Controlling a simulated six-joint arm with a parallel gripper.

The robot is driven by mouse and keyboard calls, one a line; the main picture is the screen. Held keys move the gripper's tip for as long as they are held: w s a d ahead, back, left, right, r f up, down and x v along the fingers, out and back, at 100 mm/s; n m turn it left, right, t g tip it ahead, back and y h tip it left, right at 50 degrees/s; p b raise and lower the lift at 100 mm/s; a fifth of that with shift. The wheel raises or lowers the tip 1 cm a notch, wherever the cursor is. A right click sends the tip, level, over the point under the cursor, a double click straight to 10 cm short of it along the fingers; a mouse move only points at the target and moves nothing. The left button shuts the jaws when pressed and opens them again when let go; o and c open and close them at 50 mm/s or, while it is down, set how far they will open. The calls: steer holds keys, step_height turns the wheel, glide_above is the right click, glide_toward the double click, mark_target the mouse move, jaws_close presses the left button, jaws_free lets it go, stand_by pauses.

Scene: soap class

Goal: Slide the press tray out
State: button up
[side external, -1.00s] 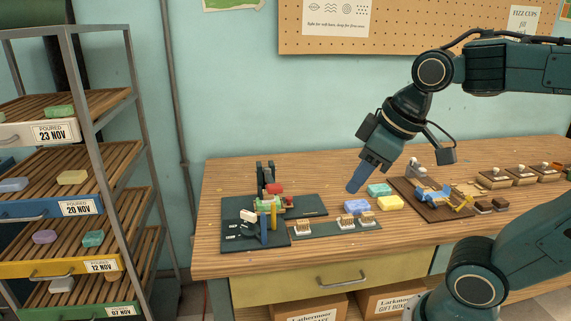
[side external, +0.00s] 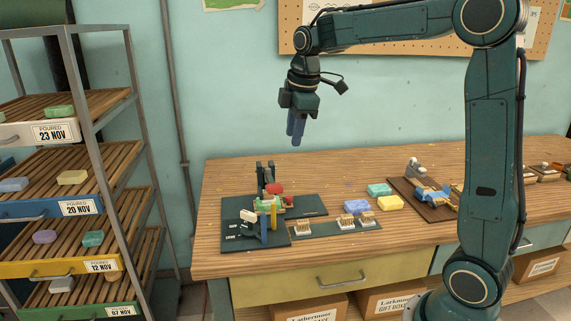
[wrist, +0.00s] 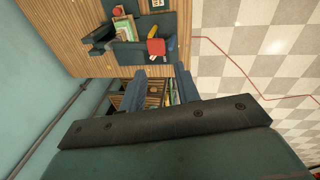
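The soap press (side external: 261,172), with dark uprights, a red part and a green and yellow part, stands on a dark base mat (side external: 309,205) at the left of the bench. It also shows at the top of the wrist view, where a red block (wrist: 156,46) and a pale green and tan piece (wrist: 124,27) stand out. I cannot tell for sure which part is the press tray. My gripper (side external: 295,140) points down, high above the bench and a little right of the press, touching nothing. In the wrist view its blue fingers (wrist: 160,92) are apart with nothing between them.
White-bristled brushes (side external: 346,221) lie on a mat right of the press. Teal (side external: 379,190) and yellow (side external: 390,203) soaps sit farther right, beside a brown board (side external: 425,207). A soap rack (side external: 118,130) stands left of the bench. The bench behind the soaps is clear.

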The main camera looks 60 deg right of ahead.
steer(key=w+d+f+n+g, duration=0.1)
steer(key=w+d+f+n, duration=0.3)
steer(key=w+d+f, duration=0.4)
steer(key=n+g, duration=0.1)
steer(key=n, duration=0.3)
glide_above(289, 197)
step_height(289, 197, down, 7)
steer(key=shift+f+y, duration=0.15)
steer(key=shift+y, duration=0.15)
steer(key=shift+f, duration=0.2)
step_height(289, 197, down, 13)
steer(key=shift+f, duration=0.2)
jaws_close()
